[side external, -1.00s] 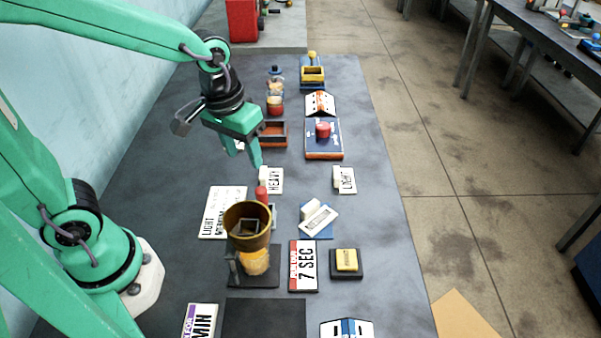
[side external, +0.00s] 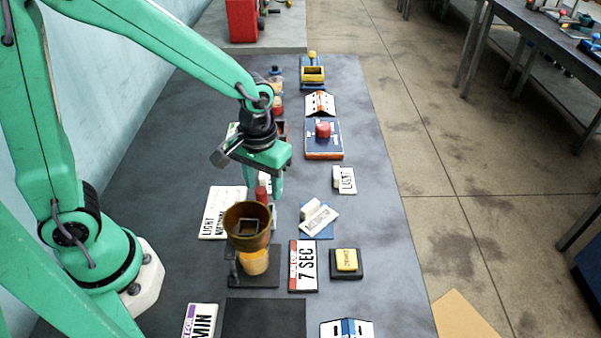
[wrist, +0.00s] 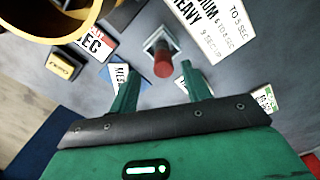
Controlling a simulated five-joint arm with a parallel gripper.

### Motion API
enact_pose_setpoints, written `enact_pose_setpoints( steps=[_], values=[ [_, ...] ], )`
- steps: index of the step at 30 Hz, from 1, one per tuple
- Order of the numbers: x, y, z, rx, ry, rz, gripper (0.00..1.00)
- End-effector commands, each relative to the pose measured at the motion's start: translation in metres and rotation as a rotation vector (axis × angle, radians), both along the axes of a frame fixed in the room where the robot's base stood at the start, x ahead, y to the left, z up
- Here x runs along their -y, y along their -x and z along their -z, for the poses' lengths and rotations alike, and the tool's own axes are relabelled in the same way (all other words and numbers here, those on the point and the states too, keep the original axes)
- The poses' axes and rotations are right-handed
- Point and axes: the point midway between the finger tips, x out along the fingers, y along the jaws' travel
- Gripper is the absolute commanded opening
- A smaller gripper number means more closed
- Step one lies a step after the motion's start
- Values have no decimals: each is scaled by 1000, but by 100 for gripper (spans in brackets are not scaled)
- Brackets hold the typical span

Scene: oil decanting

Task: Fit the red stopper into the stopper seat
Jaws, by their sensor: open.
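The red stopper (side external: 262,193) shows as a small red cylinder just behind the brown funnel cup in the side external view. In the wrist view the red stopper (wrist: 163,64) stands up from a pale square holder (wrist: 158,42). I cannot tell whether this holder is the stopper seat. My gripper (wrist: 161,72) is open and empty, with the stopper ahead of the gap between its fingers. In the side external view my gripper (side external: 276,192) points down close by the stopper. Its fingers partly hide the HEAVY card, and contact with the stopper cannot be made out.
The brown funnel cup (side external: 247,226) on its stand is close in front. A white LIGHT/MEDIUM chart (side external: 220,213) lies to the left, a 7 SEC card (side external: 303,265) to the front right. A blue box with a red knob (side external: 323,150) sits farther back. The right table strip is mostly clear.

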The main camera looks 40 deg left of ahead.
Motion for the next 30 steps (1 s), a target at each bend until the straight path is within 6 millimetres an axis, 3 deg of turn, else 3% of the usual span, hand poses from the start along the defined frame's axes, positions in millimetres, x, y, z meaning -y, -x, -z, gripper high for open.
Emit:
enact_pose_setpoints(
  steps=[11,21,30],
  values=[
    [-1,1,10,-1,0,0,48],
    [-5,4,45,-3,-1,0,48],
    [-4,3,57,1,1,0,48]
  ],
)
